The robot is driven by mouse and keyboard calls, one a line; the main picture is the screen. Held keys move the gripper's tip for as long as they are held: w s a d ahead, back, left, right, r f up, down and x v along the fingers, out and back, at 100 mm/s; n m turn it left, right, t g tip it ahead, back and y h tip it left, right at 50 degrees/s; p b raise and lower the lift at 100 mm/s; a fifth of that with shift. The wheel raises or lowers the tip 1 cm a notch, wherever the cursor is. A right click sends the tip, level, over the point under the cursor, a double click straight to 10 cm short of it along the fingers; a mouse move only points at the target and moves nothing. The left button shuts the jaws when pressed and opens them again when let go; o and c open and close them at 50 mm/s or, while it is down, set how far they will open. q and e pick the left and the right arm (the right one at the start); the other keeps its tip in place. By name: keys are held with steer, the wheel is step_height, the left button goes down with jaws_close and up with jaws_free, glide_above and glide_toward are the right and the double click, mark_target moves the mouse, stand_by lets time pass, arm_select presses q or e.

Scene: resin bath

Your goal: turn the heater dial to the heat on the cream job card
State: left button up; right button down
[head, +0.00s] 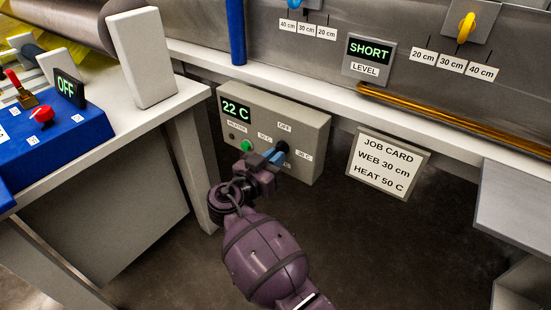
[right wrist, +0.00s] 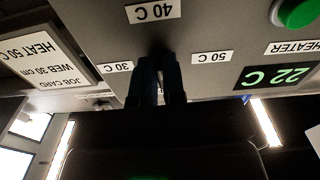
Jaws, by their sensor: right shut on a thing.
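The grey heater box (head: 305,135) hangs under the bath's edge. Its display (head: 236,109) reads 22 C, and a green button (head: 246,145) sits below. The black heater dial (head: 283,147) is on its front, with labels OFF, 50 C and 30 C around it; a 40 C label shows in the right wrist view (right wrist: 153,12). My right gripper (head: 275,156) is shut on the dial; its fingers also show in the right wrist view (right wrist: 160,80). The dial's pointing direction is hidden. The cream job card (head: 387,163) reads WEB 30 cm, HEAT 50 C. My left gripper is out of view.
A blue control box (head: 60,145) with a red button and an OFF display stands on the white table at left. A table leg (head: 195,165) is left of the heater box. A grey level box (head: 368,60) reading SHORT is above. A grey bench (head: 520,195) is at right.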

steer(key=shift+w+a+r+m, duration=0.15)
steer(key=shift+r+m, duration=0.1)
steer(key=shift+m, duration=2.55)
steer(key=shift+w+a+r+m, duration=0.15)
steer(key=shift+a+r+m, duration=0.1)
steer(key=shift+m, duration=2.55)
steer(key=shift+w+a+r+m, duration=0.15)
steer(key=shift+r+m, duration=0.1)
steer(key=shift+m, duration=2.55)
steer(key=c, duration=1.2)
jaws_free()
steer(key=shift+f, duration=0.1)
steer(key=shift+s, duration=0.1)
steer(key=v, duration=1)
steer(key=shift+s+a+p, duration=0.2)
steer(key=shift+s+p, duration=0.05)
steer(key=shift+p, duration=0.2)
